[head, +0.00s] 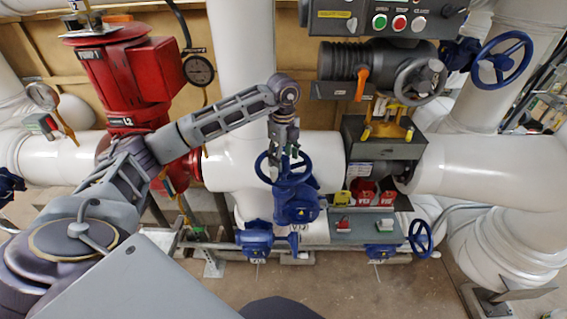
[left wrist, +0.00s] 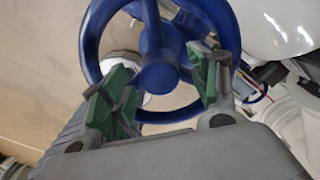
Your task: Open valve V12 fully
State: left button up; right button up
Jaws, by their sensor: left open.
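A blue valve with a blue handwheel (head: 299,176) stands in front of the white pipe, near the middle of the head view. Its blue body (head: 297,208) has a label that I cannot read surely as V12. My left gripper (head: 284,158) is at this handwheel from above. In the left wrist view the blue wheel (left wrist: 157,76) fills the upper middle. My left gripper (left wrist: 160,90) is open, its green finger pads apart on either side of the hub. I cannot tell whether the pads touch the wheel. My right gripper is not in view.
A red pump (head: 128,75) stands at left behind my arm. A grey box with red padlocks (head: 363,192) is right of the valve. Other blue handwheels are at upper right (head: 502,60) and lower right (head: 421,238). A control panel (head: 385,20) hangs above. Floor is bare in front.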

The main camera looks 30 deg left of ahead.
pick_arm(q)
jog(key=shift+f+b, duration=0.35)
jog(key=shift+f, duration=0.35)
jog(key=shift+s+f, duration=0.1)
jog(key=shift+f, duration=0.05)
jog(key=shift+f, duration=0.1)
